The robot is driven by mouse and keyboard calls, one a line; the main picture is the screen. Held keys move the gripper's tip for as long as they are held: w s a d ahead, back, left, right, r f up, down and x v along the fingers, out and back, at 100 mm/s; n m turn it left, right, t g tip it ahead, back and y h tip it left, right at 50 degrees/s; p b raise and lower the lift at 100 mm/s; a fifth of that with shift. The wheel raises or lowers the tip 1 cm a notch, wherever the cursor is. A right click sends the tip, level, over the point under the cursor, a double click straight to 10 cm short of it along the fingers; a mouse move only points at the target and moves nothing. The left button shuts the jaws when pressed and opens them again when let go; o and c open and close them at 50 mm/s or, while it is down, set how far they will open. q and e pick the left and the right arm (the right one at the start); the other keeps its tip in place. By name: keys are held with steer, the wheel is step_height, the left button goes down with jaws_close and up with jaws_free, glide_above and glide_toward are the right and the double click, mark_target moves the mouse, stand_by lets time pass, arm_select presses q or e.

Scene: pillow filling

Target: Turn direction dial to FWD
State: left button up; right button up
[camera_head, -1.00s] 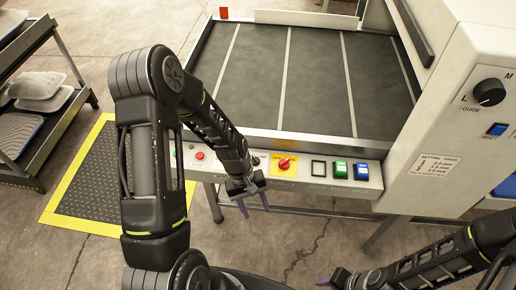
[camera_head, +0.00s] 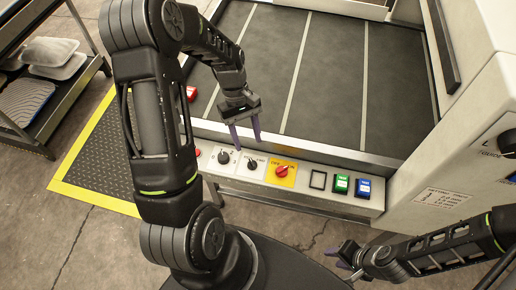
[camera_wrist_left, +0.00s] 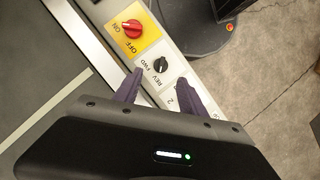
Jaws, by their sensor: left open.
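The direction dial (camera_head: 252,164) is a small black knob on a white plate, left of the yellow power switch in the head view. In the left wrist view the dial (camera_wrist_left: 160,65) shows with the labels REV and FWD beside it; which one its pointer faces is too small to tell. My left gripper (camera_head: 247,141) is open and empty, its purple fingers pointing down above the panel near the dial. In the left wrist view the fingertips (camera_wrist_left: 160,78) lie on either side of the dial's plate, apart from the knob. My right gripper (camera_head: 340,258) is low at the right, away from the panel.
The panel also holds a red button (camera_head: 197,153), another black dial (camera_head: 223,157), the red switch (camera_head: 282,170) on yellow, a green button (camera_head: 341,183) and a blue button (camera_head: 364,187). The dark belt (camera_head: 340,80) lies behind. A white cabinet (camera_head: 450,150) stands right.

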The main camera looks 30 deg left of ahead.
mark_target(252, 162)
arm_select(q)
steer(key=shift+p+x, duration=0.65)
steer(key=shift+x, duration=3.3)
steer(key=shift+s, duration=0.15)
steer(key=shift+r, duration=0.1)
steer(key=shift+c, duration=0.3)
jaws_close()
